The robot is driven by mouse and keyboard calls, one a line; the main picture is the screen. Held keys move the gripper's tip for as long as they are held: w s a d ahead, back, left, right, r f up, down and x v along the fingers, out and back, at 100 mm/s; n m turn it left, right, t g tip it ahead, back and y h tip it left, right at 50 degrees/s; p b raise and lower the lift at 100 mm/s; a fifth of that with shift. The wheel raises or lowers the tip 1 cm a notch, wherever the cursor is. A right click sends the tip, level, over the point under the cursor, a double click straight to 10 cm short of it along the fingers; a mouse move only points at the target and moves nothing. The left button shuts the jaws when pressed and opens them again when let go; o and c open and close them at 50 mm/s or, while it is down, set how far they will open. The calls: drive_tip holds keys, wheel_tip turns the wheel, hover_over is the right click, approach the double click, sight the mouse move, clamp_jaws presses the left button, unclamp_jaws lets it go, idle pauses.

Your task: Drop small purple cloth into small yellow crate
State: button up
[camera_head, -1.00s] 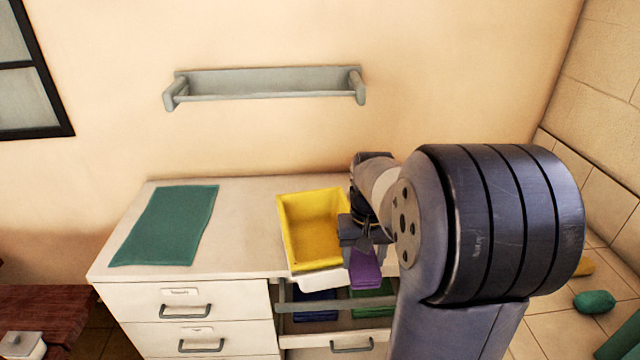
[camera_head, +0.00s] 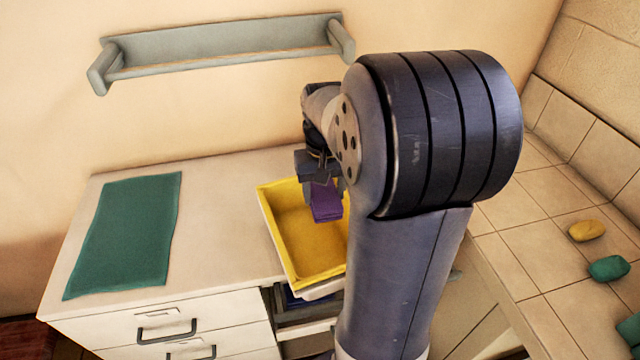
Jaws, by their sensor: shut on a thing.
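The small purple cloth (camera_head: 326,202) is held in my gripper (camera_head: 318,180), which is shut on it. The cloth hangs below the fingers and shows against the inside of the small yellow crate (camera_head: 276,238). I cannot tell its exact height over the crate. The crate is open at the top and stands at the right part of the white counter, near its front edge. My arm hides the crate's right side.
A green cloth (camera_head: 128,235) lies flat on the counter's left. A grey rail (camera_head: 222,48) is on the wall above. Below the crate, a drawer (camera_head: 305,330) is partly open. Yellow (camera_head: 586,230) and green (camera_head: 608,268) items lie on tiles at right.

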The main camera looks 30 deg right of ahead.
sight(324, 193)
wheel_tip(324, 193, down, 5)
drive_tip(key=b, duration=0.4)
drive_tip(key=shift+f, duration=0.1)
drive_tip(key=o, duration=1)
drive_tip(key=shift+o, duration=0.2)
wheel_tip(324, 193, up, 11)
drive_tip(key=shift+f, duration=0.1)
